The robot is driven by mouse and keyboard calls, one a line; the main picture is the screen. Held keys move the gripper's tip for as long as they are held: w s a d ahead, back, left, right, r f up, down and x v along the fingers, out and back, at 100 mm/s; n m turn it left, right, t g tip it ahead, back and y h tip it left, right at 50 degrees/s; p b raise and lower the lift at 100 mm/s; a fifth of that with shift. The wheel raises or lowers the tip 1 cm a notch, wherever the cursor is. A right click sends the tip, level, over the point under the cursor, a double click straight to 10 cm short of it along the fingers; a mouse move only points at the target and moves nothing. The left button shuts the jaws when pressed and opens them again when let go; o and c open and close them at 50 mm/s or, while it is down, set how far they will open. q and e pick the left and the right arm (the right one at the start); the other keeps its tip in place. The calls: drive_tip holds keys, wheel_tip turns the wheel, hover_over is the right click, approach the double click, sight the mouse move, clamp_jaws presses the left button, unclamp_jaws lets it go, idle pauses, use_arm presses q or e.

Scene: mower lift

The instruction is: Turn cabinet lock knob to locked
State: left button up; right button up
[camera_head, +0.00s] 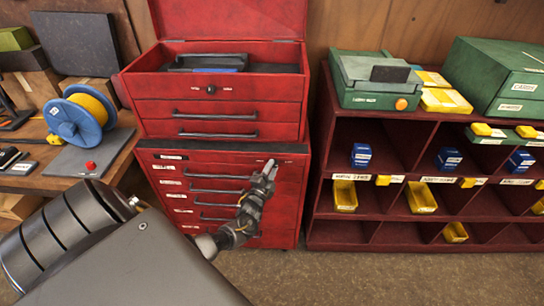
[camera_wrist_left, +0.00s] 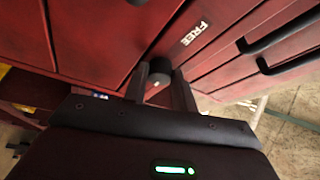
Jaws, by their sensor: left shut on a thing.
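The red cabinet (camera_head: 285,204) stands in the middle of the head view, with several drawers on its front. The black lock knob (camera_wrist_left: 160,70) shows in the left wrist view beside a white "FREE" label (camera_wrist_left: 195,33). A small pale mark shows on the knob. My left gripper (camera_head: 265,174) is at the upper right of the cabinet front, and its fingers (camera_wrist_left: 162,88) are shut on the knob, one on each side. The gripper hides the knob in the head view. My right gripper is not in view.
A red open toolbox (camera_head: 215,110) sits on top of the cabinet. Dark drawer handles (camera_wrist_left: 285,38) stick out near my left gripper. A red shelf unit (camera_head: 325,170) with yellow bins stands at right. A bench with a blue reel (camera_head: 67,121) stands at left.

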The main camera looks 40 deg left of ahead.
use_arm(q)
drive_tip(key=shift+r+m+g+h+p, duration=0.15)
drive_tip(key=shift+m+g+h+p, duration=0.15)
drive_tip(key=shift+m+p, duration=0.5)
drive_tip(key=shift+m, duration=0.3)
drive_tip(key=o, duration=1)
drive_tip(key=b+v, duration=0.2)
drive_tip(key=v, duration=0.8)
drive_tip(key=shift+s, duration=0.35)
drive_tip(key=shift+d, duration=0.1)
